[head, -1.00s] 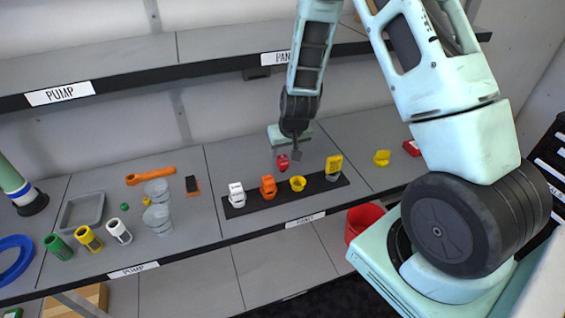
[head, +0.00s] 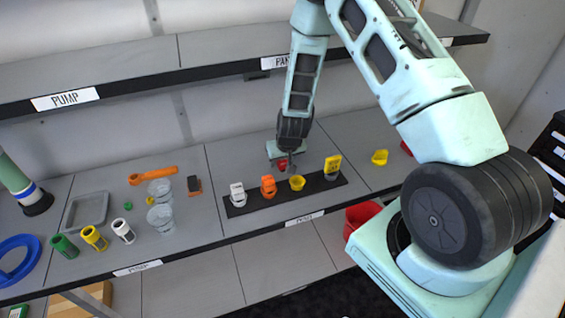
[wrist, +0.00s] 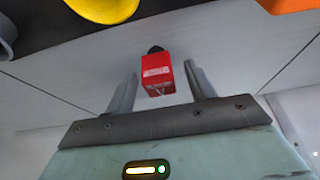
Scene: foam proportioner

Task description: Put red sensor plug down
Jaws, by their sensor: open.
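The red sensor plug (wrist: 157,74) sits between the two spread fingers of my gripper (wrist: 158,88) in the wrist view, with a visible gap on each side. Its black tip points away from my palm. In the head view the red plug (head: 282,164) shows only partly, just below my gripper (head: 288,160), on or very near the grey shelf behind the black strip. My gripper is open. Whether the plug's underside touches the shelf is hard to see.
The black strip (head: 238,211) in front holds a white part (head: 237,195), an orange part (head: 268,187), a yellow cup (head: 297,183) and a yellow-grey part (head: 333,167). The upper shelf (head: 220,45) overhangs behind. A yellow piece (head: 380,157) lies to the right.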

